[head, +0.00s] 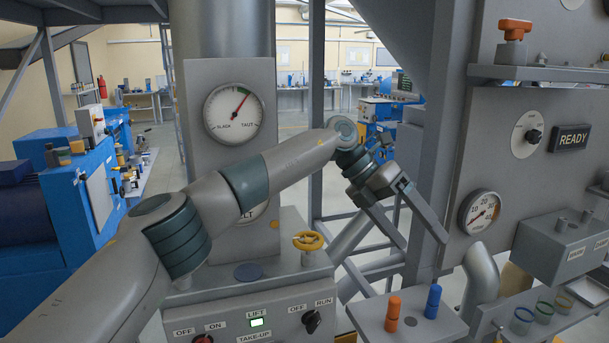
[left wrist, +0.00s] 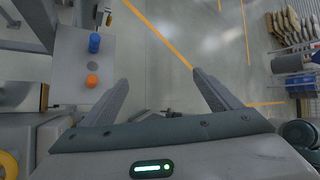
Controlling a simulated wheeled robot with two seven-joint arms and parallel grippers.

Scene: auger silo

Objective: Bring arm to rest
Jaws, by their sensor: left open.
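My left arm comes in from the left and reaches across the head view. My left gripper (head: 424,243) is open and empty, pointing down and to the right in front of the grey frame post. In the left wrist view its two fingers (left wrist: 160,78) are spread wide with only floor between them. A small grey shelf (head: 436,326) is below the gripper. On it stand an orange peg (head: 393,314) and a blue peg (head: 433,301), both apart from the fingers. My right gripper is in neither view.
A control box with a yellow valve wheel (head: 308,241), a LIFT light and a black knob (head: 311,321) stands below the arm. Behind it is a SLACK/TAUT gauge (head: 233,113).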

